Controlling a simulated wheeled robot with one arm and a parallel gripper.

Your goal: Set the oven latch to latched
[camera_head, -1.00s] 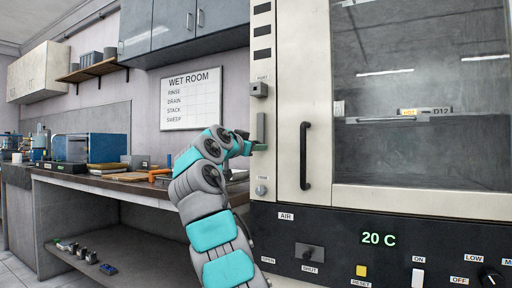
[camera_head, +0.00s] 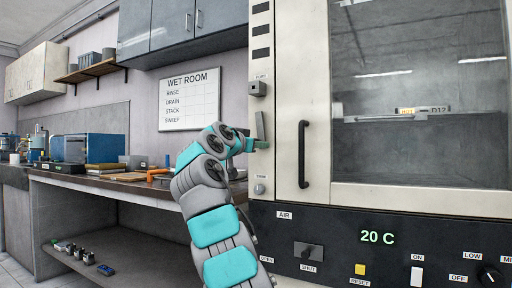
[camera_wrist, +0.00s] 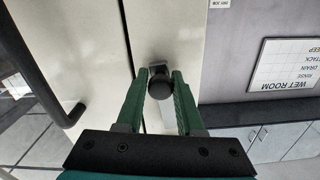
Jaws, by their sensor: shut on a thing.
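The oven (camera_head: 288,60) has a pale front with a glass door (camera_head: 420,110) and a dark vertical door handle (camera_head: 304,155). The latch (camera_head: 260,124) is a narrow grey lever on the frame left of the handle, leaning slightly, its top to the left. My gripper (camera_head: 258,145) is at the lever's lower end. In the wrist view, the green fingers of my gripper (camera_wrist: 161,78) are shut on the latch's dark round knob (camera_wrist: 160,88). Part of the lever behind the knob is hidden.
A grey block (camera_head: 257,89) sits above the latch and a small round knob (camera_head: 259,189) below it. The black control panel (camera_head: 340,240) reads 20 C. A bench (camera_head: 125,185) with several items stands at left.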

